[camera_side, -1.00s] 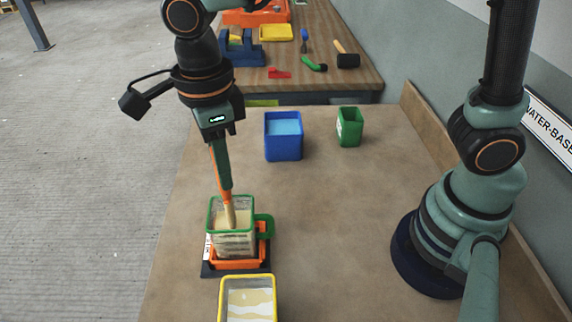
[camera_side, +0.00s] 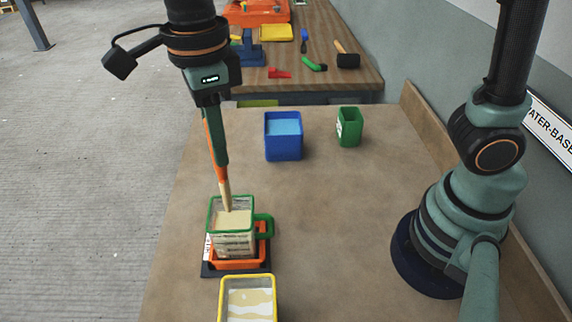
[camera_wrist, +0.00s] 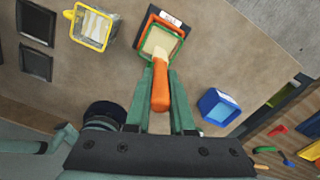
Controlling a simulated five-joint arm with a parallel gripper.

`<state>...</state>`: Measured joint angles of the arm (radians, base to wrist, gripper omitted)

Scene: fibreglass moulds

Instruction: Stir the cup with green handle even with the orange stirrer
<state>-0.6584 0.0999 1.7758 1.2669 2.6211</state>
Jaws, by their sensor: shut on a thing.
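The cup with the green handle (camera_side: 236,243) is a clear square cup with a green rim. It stands upright in an orange holder (camera_side: 262,262) on a dark base and holds cream-coloured liquid, even-looking in the side view. The cup also shows in the wrist view (camera_wrist: 176,40). My gripper (camera_side: 217,158) is above the cup, shut on the orange stirrer (camera_side: 221,174). The stirrer's pale wooden end points down, slightly tilted, its tip at or just above the liquid; I cannot tell which. In the wrist view the orange handle (camera_wrist: 160,88) sits between my fingers.
A yellow-rimmed cup (camera_side: 248,300) with streaky white and yellow contents stands in front. A blue container (camera_side: 284,137) with blue liquid and a green container (camera_side: 350,127) stand behind. Tools lie on the far bench.

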